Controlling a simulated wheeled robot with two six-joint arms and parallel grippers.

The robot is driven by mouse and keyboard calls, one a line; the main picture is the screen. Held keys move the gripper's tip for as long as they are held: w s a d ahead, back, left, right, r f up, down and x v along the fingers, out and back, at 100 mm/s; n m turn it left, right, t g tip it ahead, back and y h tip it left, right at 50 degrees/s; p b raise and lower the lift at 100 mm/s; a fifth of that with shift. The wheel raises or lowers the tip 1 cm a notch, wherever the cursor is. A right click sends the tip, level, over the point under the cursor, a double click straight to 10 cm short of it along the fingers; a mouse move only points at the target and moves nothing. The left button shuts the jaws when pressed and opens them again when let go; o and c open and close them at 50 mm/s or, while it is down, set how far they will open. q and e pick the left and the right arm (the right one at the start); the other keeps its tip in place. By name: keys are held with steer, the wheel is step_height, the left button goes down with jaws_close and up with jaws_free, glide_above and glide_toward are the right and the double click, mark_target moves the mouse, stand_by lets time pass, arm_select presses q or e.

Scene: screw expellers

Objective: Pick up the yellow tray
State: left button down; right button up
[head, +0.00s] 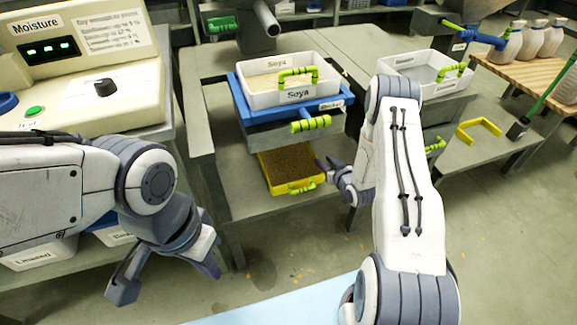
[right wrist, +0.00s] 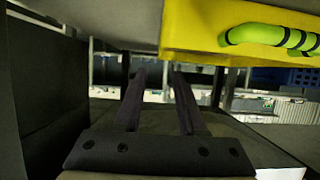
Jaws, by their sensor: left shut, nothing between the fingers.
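The yellow tray (head: 268,176) sits low under the blue-rimmed press stand, filled with brown grains. Its lime-green handle (head: 305,187) is on the front side. In the right wrist view the yellow tray (right wrist: 200,30) fills the upper right, with its green handle (right wrist: 270,37) at the edge. My right gripper (head: 322,170) is beside the tray's right side; in its wrist view the right gripper's (right wrist: 157,75) two dark fingers are apart with nothing between them, below and left of the tray.
A white Soya tray (head: 270,98) sits on the blue stand (head: 240,105) above the yellow tray. Another white tray (head: 425,72) stands to the right. A moisture meter (head: 105,100) is at the upper left. A yellow frame (head: 478,130) lies on the right shelf.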

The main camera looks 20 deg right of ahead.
mark_target(314, 153)
steer(key=b+x, duration=0.1)
steer(key=x, duration=0.3)
steer(key=shift+w+f, duration=0.2)
steer(key=b+x, duration=0.1)
steer(key=x, duration=0.1)
steer(key=b+x, duration=0.1)
steer(key=x, duration=0.1)
steer(key=shift+f, duration=0.3)
steer(key=shift+w, duration=0.55)
jaws_close()
stand_by(0.3)
